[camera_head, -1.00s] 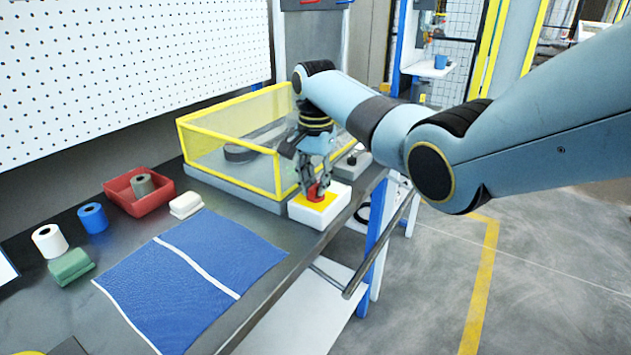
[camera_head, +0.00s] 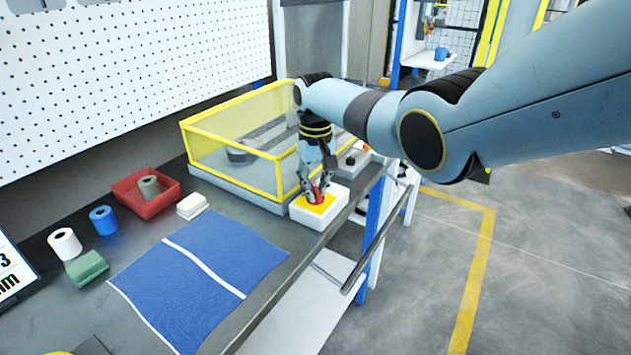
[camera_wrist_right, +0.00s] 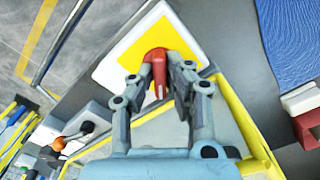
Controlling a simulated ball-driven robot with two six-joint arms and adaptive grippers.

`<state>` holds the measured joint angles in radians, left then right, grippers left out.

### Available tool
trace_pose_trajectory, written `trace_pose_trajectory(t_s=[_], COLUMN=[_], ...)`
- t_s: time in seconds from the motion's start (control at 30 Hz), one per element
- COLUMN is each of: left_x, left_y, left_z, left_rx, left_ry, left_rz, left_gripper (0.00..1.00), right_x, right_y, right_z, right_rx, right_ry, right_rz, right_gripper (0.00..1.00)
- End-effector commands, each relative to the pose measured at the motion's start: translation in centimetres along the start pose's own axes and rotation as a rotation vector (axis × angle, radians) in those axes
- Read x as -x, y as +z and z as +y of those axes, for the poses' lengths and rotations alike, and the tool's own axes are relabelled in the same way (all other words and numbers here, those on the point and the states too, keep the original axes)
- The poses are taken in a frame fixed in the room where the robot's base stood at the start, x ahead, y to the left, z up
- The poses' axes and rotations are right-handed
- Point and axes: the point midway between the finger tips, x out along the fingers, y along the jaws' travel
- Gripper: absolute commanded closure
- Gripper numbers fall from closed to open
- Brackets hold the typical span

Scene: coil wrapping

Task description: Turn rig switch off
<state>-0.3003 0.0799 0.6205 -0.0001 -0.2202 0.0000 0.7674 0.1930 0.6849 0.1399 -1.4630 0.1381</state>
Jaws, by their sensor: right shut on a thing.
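The rig switch is a white box (camera_head: 335,208) with a yellow top plate and a red knob (camera_head: 318,196), on the bench beside the yellow-framed enclosure. My right gripper (camera_head: 315,188) reaches down from above, its fingers around the red knob. In the right wrist view the gripper (camera_wrist_right: 164,76) is shut on the red knob (camera_wrist_right: 158,62), with a finger on either side. The knob has a pale mark on it, and the yellow plate (camera_wrist_right: 183,38) lies beneath. My left gripper is not in view.
The enclosure with a yellow frame (camera_head: 232,147) stands directly behind the switch. A small grey block with a dark knob (camera_head: 350,161) sits to its right. A blue mat (camera_head: 205,290), red bin (camera_head: 165,203), and several rolls lie to the left. The bench edge is close in front.

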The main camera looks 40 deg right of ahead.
Motion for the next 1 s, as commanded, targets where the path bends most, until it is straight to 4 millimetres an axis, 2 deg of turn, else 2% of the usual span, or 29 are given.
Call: trace_pose_trajectory(t_s=[0.5,0.7,1.0], left_x=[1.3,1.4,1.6], left_y=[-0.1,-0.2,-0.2], left_z=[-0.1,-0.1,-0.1], left_rx=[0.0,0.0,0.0], left_ry=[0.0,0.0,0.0], left_rz=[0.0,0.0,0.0], left_gripper=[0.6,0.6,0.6], right_x=[0.2,0.2,0.2], right_y=[-0.2,-0.2,-0.2], right_z=[0.0,0.0,0.0], right_rx=[0.461,0.585,0.681], right_ry=[0.001,0.002,0.002], right_rz=[0.005,0.005,0.006], right_gripper=[1.0,1.0,1.0])
